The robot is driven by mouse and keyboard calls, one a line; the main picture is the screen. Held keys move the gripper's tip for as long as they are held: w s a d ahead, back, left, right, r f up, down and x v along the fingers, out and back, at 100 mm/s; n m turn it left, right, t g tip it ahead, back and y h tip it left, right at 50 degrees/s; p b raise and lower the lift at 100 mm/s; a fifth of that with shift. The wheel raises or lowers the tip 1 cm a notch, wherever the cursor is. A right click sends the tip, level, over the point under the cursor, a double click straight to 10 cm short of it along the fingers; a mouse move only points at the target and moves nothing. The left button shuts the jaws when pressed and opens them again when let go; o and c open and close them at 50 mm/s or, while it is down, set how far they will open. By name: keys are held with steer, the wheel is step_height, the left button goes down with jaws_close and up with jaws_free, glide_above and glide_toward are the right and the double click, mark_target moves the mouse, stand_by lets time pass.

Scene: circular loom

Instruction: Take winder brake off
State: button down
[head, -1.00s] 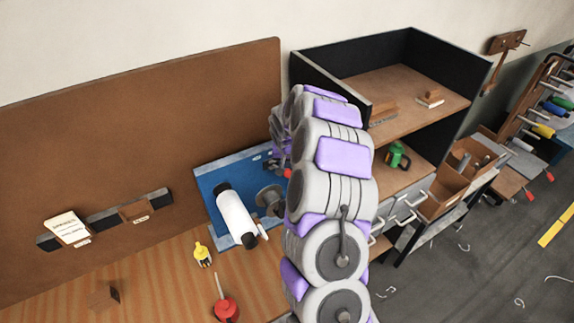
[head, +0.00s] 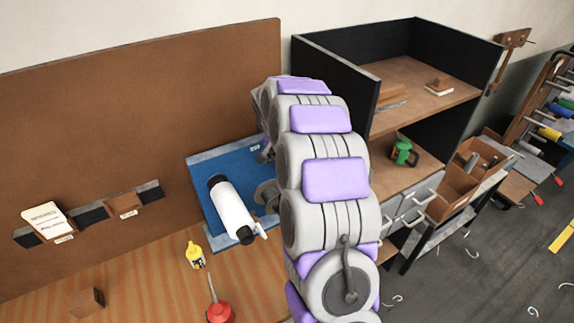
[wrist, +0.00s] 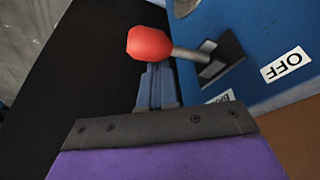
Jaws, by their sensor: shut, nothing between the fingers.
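The brake lever with its red knob (wrist: 148,43) sticks out of a slot (wrist: 219,61) in the blue winder panel (wrist: 250,28) in the wrist view. A white OFF label (wrist: 286,64) is beside the slot, and a second label (wrist: 221,97) is partly hidden by my gripper. My gripper (wrist: 156,76) is shut and empty, its fingertips just below the knob in the picture; whether they touch it I cannot tell. In the head view the blue winder (head: 208,171) carries a white spool (head: 232,210); my arm hides the lever and gripper there.
A yellow bottle (head: 195,255), a red oil can (head: 220,312) and a brown block (head: 86,302) stand on the wooden bench (head: 150,285). A dark-walled shelf unit (head: 340,84) stands right of my arm. A brown backboard (head: 130,110) rises behind the bench.

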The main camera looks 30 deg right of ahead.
steer(key=a+m+b, duration=0.1)
steer(key=b, duration=0.1)
steer(key=a+m+g+b, duration=0.1)
steer(key=b, duration=0.1)
steer(key=shift+s+f+m+b, duration=0.1)
steer(key=shift+f+m+b, duration=0.2)
steer(key=shift+m+b, duration=0.1)
steer(key=shift+a+r+m+g+h+b, duration=0.15)
steer(key=shift+a+m+g+h+b, duration=0.25)
steer(key=shift+m+b, duration=0.5)
steer(key=shift+a+b, duration=0.2)
steer(key=shift+b, duration=0.2)
steer(key=shift+r, duration=0.2)
